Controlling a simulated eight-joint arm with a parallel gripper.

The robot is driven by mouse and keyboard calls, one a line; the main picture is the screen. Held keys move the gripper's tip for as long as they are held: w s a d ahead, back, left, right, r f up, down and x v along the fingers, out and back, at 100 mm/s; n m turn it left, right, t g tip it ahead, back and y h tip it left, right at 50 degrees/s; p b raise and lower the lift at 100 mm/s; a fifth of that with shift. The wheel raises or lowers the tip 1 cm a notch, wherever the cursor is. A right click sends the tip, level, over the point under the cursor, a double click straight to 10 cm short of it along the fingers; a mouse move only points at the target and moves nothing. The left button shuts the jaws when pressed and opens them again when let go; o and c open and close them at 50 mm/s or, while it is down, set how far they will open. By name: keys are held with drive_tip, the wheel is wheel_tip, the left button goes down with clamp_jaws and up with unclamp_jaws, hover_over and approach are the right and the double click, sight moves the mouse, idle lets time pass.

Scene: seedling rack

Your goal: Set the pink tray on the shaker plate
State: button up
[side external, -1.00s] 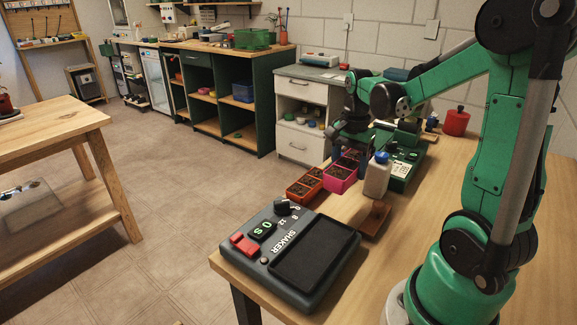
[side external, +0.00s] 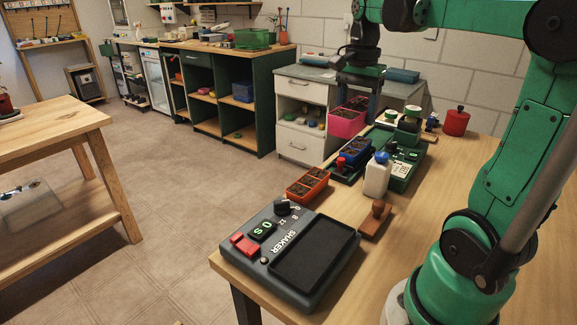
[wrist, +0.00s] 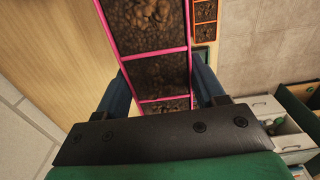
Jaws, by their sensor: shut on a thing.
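The pink tray (side external: 346,121) is filled with dark soil and hangs in the air above the back part of the table. My gripper (side external: 360,98) is shut on it from above. In the wrist view the pink tray (wrist: 158,68) lies between my two blue fingers, and its far end runs out of the picture. The shaker (side external: 285,255) stands at the table's near left corner, with a dark, empty shaker plate (side external: 315,255) and a green display reading 0 s.
An orange tray (side external: 308,184) sits behind the shaker. A blue tray (side external: 357,151), a white bottle with a blue cap (side external: 377,175), a green device (side external: 403,168) and a brown wooden stamp (side external: 376,219) stand nearby. A red canister (side external: 456,121) is at the back right.

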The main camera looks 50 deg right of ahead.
drive_tip(key=shift+a, duration=0.1)
drive_tip(key=a+f, duration=0.5)
drive_tip(key=a, duration=0.5)
hover_over(316, 247)
wheel_tip(316, 247, down, 4)
drive_tip(key=shift+f, duration=2.95)
drive_tip(key=shift+f, duration=0.6)
drive_tip(key=o, duration=1.1)
